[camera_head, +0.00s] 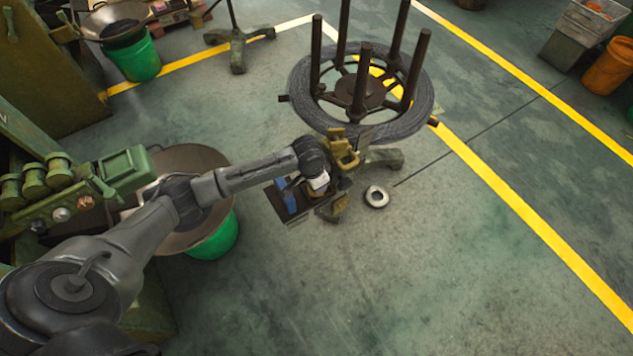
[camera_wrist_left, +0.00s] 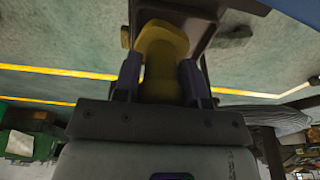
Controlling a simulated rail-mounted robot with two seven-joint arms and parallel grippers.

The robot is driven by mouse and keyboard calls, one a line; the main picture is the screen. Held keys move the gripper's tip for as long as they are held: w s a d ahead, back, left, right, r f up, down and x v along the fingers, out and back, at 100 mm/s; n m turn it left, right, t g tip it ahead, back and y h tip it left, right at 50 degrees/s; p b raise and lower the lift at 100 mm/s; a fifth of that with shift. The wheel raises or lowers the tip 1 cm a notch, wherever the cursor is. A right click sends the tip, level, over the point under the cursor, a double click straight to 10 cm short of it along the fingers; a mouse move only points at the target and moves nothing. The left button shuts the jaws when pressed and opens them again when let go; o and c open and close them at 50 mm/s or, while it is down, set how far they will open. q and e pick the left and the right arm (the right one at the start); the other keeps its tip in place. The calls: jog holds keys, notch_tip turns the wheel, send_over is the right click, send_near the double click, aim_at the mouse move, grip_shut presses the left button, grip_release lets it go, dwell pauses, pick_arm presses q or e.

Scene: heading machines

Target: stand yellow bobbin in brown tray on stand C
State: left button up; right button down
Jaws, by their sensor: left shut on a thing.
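The yellow bobbin (camera_wrist_left: 161,50) is between the two dark fingers of my left gripper (camera_wrist_left: 161,78), which is shut on it. In the head view, the left gripper (camera_head: 318,180) is beside a yellow shape (camera_head: 343,150) that looks like the bobbin. A brown edge (camera_wrist_left: 205,32), perhaps of the brown tray, shows just beyond the bobbin in the wrist view. I cannot tell whether the bobbin touches it. I cannot read any stand label. My right gripper is not in view.
A large wire-coil carrier (camera_head: 362,92) with upright dark posts stands just beyond the gripper. A metal ring (camera_head: 376,196) lies on the floor. A wide brown pan (camera_head: 200,160) on a green bucket is at the left. Floor to the lower right is clear.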

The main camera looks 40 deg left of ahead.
pick_arm(q)
jog(key=shift+w+a+f+b, duration=0.45)
jog(key=shift+w+f, duration=0.2)
jog(key=shift+f, duration=0.1)
jog(key=shift+f, duration=0.2)
